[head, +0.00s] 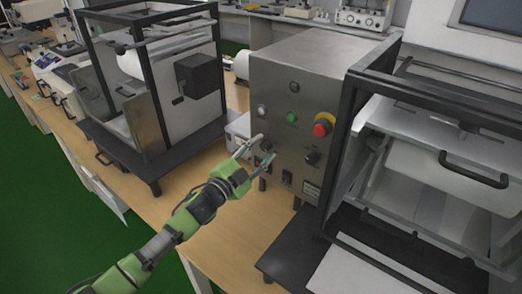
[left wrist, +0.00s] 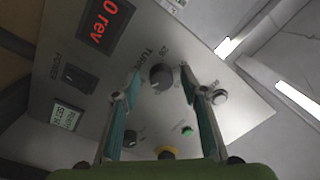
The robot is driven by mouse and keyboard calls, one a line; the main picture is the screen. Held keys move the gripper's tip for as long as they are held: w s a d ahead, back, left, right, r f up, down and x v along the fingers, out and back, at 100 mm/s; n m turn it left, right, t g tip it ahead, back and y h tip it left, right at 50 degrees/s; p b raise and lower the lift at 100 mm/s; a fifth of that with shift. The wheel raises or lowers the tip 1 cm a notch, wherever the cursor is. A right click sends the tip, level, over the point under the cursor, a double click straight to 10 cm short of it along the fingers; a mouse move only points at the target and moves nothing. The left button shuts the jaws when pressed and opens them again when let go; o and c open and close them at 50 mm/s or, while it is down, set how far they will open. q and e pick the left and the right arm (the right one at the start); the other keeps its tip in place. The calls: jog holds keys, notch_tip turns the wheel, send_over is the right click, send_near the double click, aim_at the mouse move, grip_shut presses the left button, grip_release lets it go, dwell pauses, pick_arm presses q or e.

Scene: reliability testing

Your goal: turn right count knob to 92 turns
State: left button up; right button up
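A grey metal control box (head: 279,85) stands on the wooden bench. My left gripper (head: 265,149) is open at the lower left of its front panel. In the left wrist view, a round dark knob (left wrist: 161,76) labelled TURNS lies between the two fingertips. Gaps show on both sides, so the fingers are not closed on it. A second dark knob (left wrist: 130,138) sits apart from the fingers; in the head view it is the right-hand knob (head: 312,158). A red display (left wrist: 105,22) ends in "0 rev"; its leading part is cut off. My right gripper is not in view.
The panel carries a red emergency stop (head: 322,128), a green button (head: 292,117) and a pale button (head: 262,111). A framed test rig (head: 150,158) stands left of the box, and another open dark frame (head: 345,130) stands close on its right. Bare bench lies before the box.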

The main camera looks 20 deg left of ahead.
pick_arm(q)
jog(key=shift+s, duration=0.1)
jog(key=v, duration=1.2)
dwell(0.4)
